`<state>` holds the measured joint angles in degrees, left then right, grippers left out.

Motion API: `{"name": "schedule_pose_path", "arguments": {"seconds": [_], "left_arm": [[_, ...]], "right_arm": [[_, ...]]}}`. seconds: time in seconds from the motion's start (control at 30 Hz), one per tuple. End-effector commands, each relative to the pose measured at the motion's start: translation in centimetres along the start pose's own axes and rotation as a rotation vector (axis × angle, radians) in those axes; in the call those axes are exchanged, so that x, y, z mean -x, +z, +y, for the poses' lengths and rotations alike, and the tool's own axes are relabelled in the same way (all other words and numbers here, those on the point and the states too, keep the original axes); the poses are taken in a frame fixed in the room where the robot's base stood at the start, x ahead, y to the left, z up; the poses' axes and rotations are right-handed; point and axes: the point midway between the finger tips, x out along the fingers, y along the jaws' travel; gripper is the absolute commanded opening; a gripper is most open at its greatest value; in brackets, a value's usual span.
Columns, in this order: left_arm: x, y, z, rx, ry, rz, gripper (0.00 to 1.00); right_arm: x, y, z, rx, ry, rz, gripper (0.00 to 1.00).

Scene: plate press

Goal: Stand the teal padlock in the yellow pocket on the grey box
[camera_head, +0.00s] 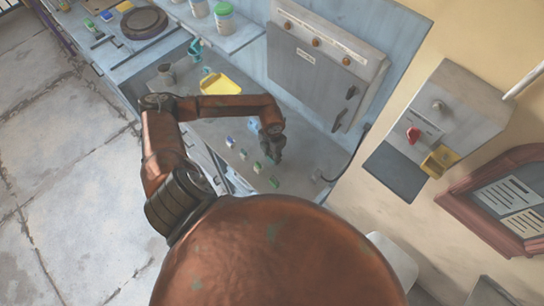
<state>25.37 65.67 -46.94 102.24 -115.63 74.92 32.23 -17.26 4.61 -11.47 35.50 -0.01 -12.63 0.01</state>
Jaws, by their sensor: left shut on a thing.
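My left gripper (273,150) points down over the grey worktop, left of the grey box. It is shut on a small teal-green thing (269,161), which looks like the teal padlock; the fingers hide most of it and its tilt cannot be told. The grey box (460,112) is on the yellow wall at the right, with a red knob on its front. The yellow pocket (440,161) is at the box's lower edge, well to the right of my gripper. It looks empty. My right gripper is not in view.
A yellow tray (220,84) and teal items (195,49) are on the worktop behind my left arm. A grey cabinet (322,65) stands behind the gripper. A dark panel (396,172) is beside the pocket.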

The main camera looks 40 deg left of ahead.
Motion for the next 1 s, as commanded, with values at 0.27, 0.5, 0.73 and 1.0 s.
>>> {"name": "schedule_pose_path", "arguments": {"seconds": [0.27, 0.5, 0.73, 1.0], "left_arm": [[2.1, 0.1, 0.1, 0.000, 0.002, -0.003, 0.04], [7.1, -3.6, 0.1, -0.004, 0.005, -0.002, 0.04], [10.6, -9.3, -0.1, -0.001, 0.007, 0.003, 0.04], [12.5, -13.1, -0.3, 0.000, 0.003, 0.001, 0.04]], "right_arm": [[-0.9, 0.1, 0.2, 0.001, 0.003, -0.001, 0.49], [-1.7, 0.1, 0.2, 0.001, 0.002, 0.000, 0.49], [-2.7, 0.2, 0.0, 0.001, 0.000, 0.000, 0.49], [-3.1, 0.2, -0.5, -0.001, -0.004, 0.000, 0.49]]}}
